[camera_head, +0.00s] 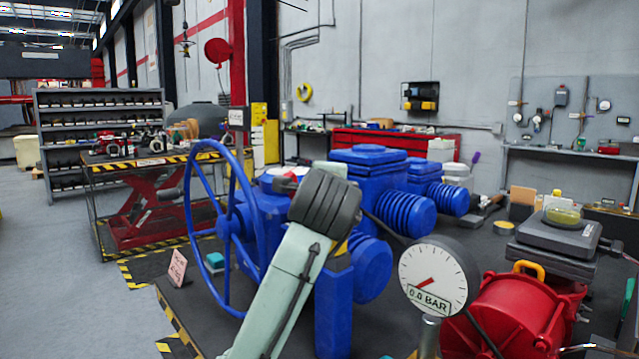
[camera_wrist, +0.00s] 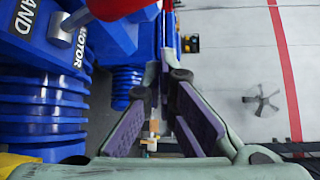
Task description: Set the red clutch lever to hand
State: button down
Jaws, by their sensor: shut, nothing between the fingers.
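The red clutch lever shows at the top of the wrist view as a red grip (camera_wrist: 118,8) on a grey rod (camera_wrist: 76,19), partly cut off by the frame. Its pivot sits on the blue valve actuator (camera_wrist: 110,38) between the labels HAND and MOTOR; I cannot tell which setting it is at. The actuator (camera_head: 365,175) stands mid-picture in the head view, with a small red patch showing behind my arm. My gripper (camera_wrist: 166,76), with purple pads, is shut and empty, below and right of the red grip in the wrist view. My arm hides it in the head view.
A blue handwheel (camera_head: 190,235) stands left of my arm. A pressure gauge (camera_head: 433,278) reading 0.0 BAR and a red drum-shaped unit (camera_head: 510,315) stand at the right. A striped lift table (camera_head: 150,165) is at the left, with open floor (camera_head: 60,270) before it.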

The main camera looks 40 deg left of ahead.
jog(key=s+d+b, duration=0.1)
jog(key=s+d, duration=0.1)
jog(key=s+d+f+b, duration=0.1)
jog(key=s+d, duration=0.1)
jog(key=d, duration=0.1)
jog(key=s+d+f+b, duration=0.1)
jog(key=s+d, duration=0.1)
jog(key=shift+d+b, duration=0.25)
jog(key=shift+b, duration=0.05)
dwell(0.3)
